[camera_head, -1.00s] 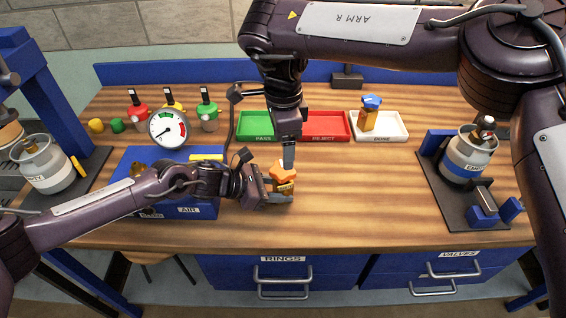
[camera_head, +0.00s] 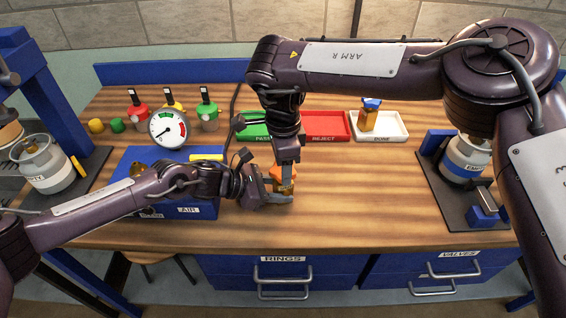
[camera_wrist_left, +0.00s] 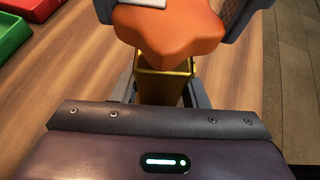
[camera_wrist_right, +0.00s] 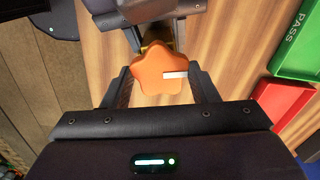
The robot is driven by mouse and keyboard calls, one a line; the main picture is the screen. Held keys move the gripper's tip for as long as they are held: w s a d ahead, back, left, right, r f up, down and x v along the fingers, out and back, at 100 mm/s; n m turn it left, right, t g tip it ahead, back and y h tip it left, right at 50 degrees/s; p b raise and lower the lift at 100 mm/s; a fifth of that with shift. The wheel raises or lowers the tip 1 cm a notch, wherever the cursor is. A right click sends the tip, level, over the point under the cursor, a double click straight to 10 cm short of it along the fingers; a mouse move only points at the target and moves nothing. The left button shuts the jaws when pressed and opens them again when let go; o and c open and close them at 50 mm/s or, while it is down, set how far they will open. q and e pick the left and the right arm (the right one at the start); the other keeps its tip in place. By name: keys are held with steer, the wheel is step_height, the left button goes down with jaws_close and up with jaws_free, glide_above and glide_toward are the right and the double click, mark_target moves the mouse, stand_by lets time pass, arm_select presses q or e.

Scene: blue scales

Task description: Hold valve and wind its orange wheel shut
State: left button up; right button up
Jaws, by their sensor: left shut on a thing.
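The valve has a star-shaped orange wheel (camera_wrist_right: 161,72) on top, seen from above in the right wrist view with a pale mark on it. Its brass-yellow body (camera_wrist_left: 160,86) stands upright between the fingers of my left gripper (camera_head: 283,195), which is shut on it just above the table. My right gripper (camera_head: 286,184) points down from above, with one finger on each side of the orange wheel. The left wrist view shows these fingers close beside the wheel's lobes. I cannot tell whether they press on it. In the head view the right fingers partly hide the wheel.
Behind are a green PASS tray (camera_head: 255,118), a red REJECT tray (camera_head: 325,124) and a white tray (camera_head: 398,125) bearing a blue-topped valve (camera_head: 369,114). A blue box with a gauge (camera_head: 168,129) is at left. Cylinders stand at both sides. The table's front right is clear.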

steer(key=shift+c, duration=1.4)
